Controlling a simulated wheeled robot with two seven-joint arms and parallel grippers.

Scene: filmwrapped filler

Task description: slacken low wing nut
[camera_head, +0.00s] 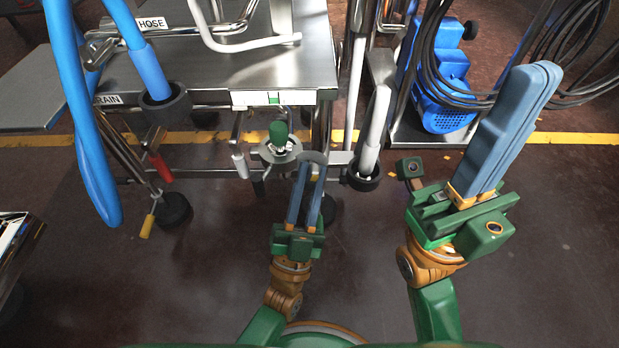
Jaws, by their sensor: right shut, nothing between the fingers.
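My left gripper (309,185) reaches up from the bottom middle. Its two slim blue fingers stand apart with a gap between them. A grey curved piece (313,157) shows right at its fingertips; I cannot tell whether they touch it. Just left of the tips is a green knob (278,132) above a round grey metal disc (281,152) low on the steel frame. I cannot make out for certain which small part is the low wing nut. My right gripper (536,85) is at the right, raised, with its broad blue fingers shut together and empty.
A steel table (250,65) fills the top middle. A blue hose (85,110) hangs at the left, near red (160,167) and yellow (149,222) handles. A blue machine (444,90) with black cables (475,95) stands behind my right gripper. The floor below is clear.

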